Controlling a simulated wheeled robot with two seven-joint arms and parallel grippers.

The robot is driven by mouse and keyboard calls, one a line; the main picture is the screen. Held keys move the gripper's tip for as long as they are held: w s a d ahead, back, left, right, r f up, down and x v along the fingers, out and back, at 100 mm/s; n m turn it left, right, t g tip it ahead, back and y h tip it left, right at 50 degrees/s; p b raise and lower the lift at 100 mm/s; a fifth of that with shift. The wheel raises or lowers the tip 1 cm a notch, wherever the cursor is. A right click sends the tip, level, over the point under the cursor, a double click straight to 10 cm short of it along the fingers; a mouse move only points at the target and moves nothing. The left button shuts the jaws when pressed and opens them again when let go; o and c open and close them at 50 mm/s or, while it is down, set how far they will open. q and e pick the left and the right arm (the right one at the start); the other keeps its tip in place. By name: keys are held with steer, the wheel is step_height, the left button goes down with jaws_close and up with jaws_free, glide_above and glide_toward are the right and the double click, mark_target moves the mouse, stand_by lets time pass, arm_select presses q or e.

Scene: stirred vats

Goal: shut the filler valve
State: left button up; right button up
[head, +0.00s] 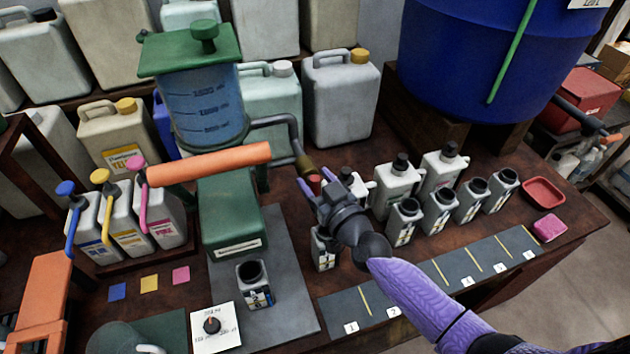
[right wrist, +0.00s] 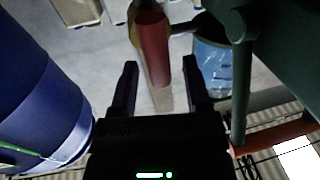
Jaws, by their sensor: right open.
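The filler is a green stand with a clear blue tank (head: 203,105) and a grey pipe (head: 278,122) that ends in a brass valve (head: 305,165). The valve's red handle (head: 315,181) shows just in front of the brass part. In the right wrist view the red handle (right wrist: 153,48) reaches between the fingers. My right gripper (head: 318,188) is open, with a finger on each side of the handle; the wrist view also shows the gripper (right wrist: 159,66) with gaps beside the handle. I cannot tell the valve's setting. My left gripper is not seen.
An orange bar (head: 210,163) crosses in front of the filler. White bottles (head: 397,185) stand to the right, near a big blue vat (head: 470,60). An open bottle (head: 255,297) and a dial card (head: 215,329) are in front. Numbered grey mats (head: 440,272) line the bench edge.

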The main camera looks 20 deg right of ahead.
steer(key=shift+w+a, duration=0.1)
steer(key=shift+w, duration=0.25)
jaws_close()
